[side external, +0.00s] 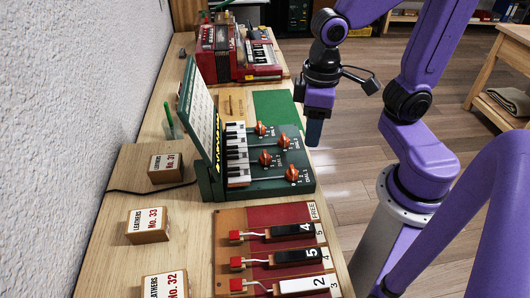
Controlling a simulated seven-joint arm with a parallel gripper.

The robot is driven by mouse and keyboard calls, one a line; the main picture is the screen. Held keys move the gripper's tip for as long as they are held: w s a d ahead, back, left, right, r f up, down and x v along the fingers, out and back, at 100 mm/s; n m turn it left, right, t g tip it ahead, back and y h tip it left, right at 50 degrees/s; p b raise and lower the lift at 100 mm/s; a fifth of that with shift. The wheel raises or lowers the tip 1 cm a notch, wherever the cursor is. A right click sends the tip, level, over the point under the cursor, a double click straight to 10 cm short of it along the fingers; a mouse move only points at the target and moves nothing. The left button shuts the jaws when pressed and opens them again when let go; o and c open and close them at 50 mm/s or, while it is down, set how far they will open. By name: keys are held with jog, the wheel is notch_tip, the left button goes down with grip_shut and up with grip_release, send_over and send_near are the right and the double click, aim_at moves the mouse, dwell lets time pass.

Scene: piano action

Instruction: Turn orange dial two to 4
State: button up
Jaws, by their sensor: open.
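Several orange dials sit on the dark panel of a green piano-action box (212,178). One is at the far end (261,129), one at the right (285,141), one at the left (266,158) and one at the near end (292,174). Their numbers and pointer settings are too small to read, so I cannot tell which is dial two. My gripper (314,132) points down at the right edge of the panel, apart from the dials in the picture. Its jaws are open with nothing seen in them. Its height above the panel is unclear.
A small keyboard (237,155) and an upright green board (199,120) flank the dials on the left. A red tray (284,214) with numbered keys lies nearer. Boxes marked Leathers (148,226) line the wall side. A red accordion (218,55) stands behind.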

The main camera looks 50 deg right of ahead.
aim_at(265, 154)
jog(key=w+d+m, duration=0.1)
jog(key=w+m, duration=1.2)
jog(key=m, duration=0.2)
jog(key=f, duration=1.6)
jog(key=shift+w+d+f, duration=0.2)
jog(key=shift+d+f, duration=0.05)
jog(key=shift+f, duration=0.05)
jog(key=c, duration=0.8)
